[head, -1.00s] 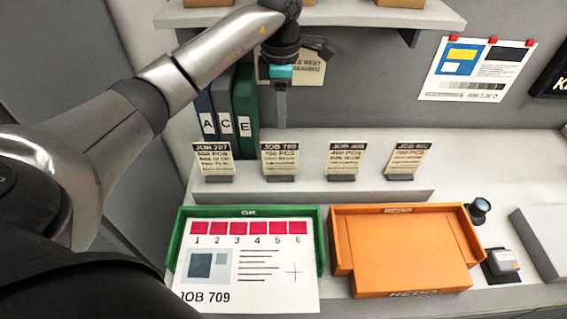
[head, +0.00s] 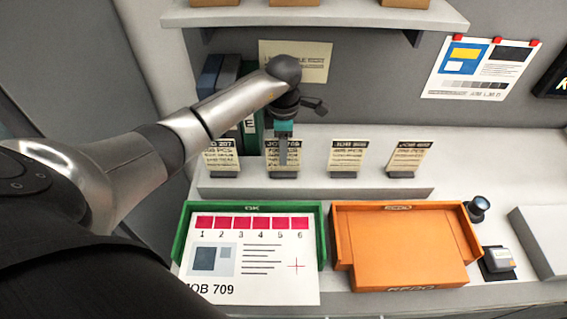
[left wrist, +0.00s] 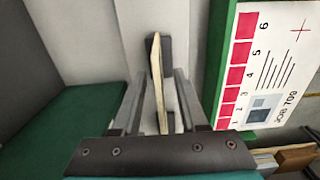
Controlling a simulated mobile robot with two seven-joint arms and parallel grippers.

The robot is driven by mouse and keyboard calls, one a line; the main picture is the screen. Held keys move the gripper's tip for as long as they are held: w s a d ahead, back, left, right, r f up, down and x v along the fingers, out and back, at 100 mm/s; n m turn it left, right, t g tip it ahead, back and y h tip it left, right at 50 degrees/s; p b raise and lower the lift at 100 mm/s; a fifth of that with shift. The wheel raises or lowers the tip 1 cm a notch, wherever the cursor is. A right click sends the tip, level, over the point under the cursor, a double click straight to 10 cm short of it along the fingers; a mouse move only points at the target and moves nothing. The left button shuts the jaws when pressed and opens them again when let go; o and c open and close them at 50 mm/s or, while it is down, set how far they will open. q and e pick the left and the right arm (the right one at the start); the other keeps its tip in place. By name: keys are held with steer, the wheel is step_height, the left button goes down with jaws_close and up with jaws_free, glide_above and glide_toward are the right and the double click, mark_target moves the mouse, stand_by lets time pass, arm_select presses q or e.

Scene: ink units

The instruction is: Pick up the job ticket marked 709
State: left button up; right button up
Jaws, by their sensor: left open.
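The job ticket marked 709 (head: 294,162) is a cream card with a dark header, standing upright in a small dark holder on the ledge, second from the left. My left gripper (head: 283,160) points down in front of it in the head view and covers its middle. In the left wrist view the ticket (left wrist: 157,75) shows edge-on between the two open fingers (left wrist: 158,85), with gaps to either side. My right gripper is not in view.
Ticket 207 (head: 222,158) stands close on the left, and two more tickets (head: 347,157) (head: 406,157) stand to the right. Binders (head: 228,75) stand behind. In front are a green tray (head: 320,235) with a JOB 709 sheet (head: 265,285) and an orange tray (head: 400,245). A shelf (head: 320,15) overhangs above.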

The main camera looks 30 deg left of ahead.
arm_select(q)
steer(key=shift+f+b, duration=0.25)
steer(key=shift+b, duration=0.05)
stand_by(0.5)
steer(key=shift+c, duration=0.2)
jaws_close()
stand_by(1.4)
